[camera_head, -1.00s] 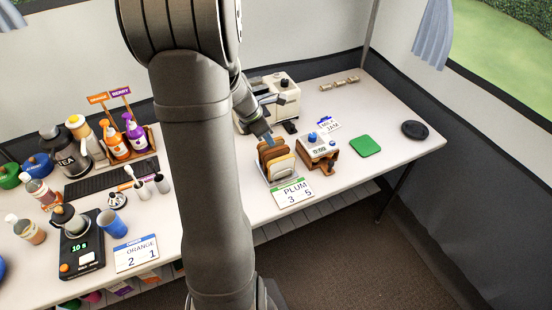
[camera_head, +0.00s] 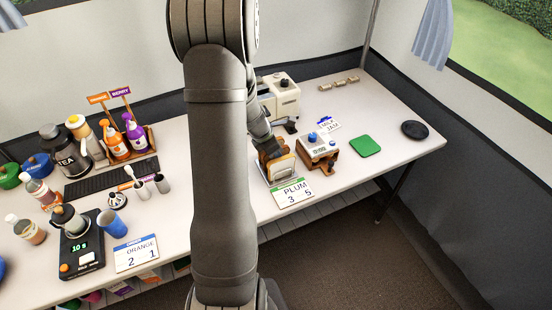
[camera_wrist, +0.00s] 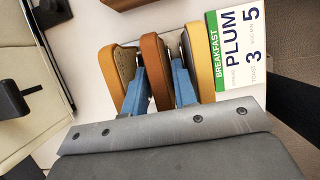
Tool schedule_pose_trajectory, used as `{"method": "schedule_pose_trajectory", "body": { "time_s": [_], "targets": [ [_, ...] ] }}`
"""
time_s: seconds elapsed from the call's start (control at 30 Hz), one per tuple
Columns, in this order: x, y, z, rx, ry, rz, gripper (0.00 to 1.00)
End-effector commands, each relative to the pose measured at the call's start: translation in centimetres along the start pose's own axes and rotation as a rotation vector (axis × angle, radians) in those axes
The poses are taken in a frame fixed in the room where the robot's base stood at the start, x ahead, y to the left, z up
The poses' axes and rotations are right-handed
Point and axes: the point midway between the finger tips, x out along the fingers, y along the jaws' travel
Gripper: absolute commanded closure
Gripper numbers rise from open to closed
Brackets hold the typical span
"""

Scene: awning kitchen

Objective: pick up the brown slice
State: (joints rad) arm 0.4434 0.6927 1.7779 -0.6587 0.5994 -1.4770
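The brown slice (camera_wrist: 154,58) is the middle of three upright slices in the wrist view. A tan slice (camera_wrist: 117,75) stands to its left and a yellow slice (camera_wrist: 200,65) to its right. My gripper (camera_wrist: 159,85) has its blue fingers apart, one on each side of the brown slice, in the gaps to its neighbours. Whether the fingers press on it I cannot tell. In the head view my gripper (camera_head: 268,150) is down at the slice rack (camera_head: 284,178), and my arm hides part of the slices.
The PLUM 3 5 card (camera_head: 293,193) lies in front of the rack. A brown device with a blue knob (camera_head: 318,150) stands close on its right, and a cream toaster-like machine (camera_head: 280,98) behind. A green square (camera_head: 365,146) and a black disc (camera_head: 414,130) lie farther right.

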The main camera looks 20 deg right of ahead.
Motion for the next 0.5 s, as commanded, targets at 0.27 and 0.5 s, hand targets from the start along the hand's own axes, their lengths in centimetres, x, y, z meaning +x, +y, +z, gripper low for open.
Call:
{"method": "schedule_pose_trajectory", "body": {
  "time_s": [0.27,0.5],
  "targets": [
    [-0.05,0.01,0.0,0.0,0.0,0.0,0.99],
    [-0.1,0.02,0.02,0.0,0.0,0.0,0.99]
  ]
}}
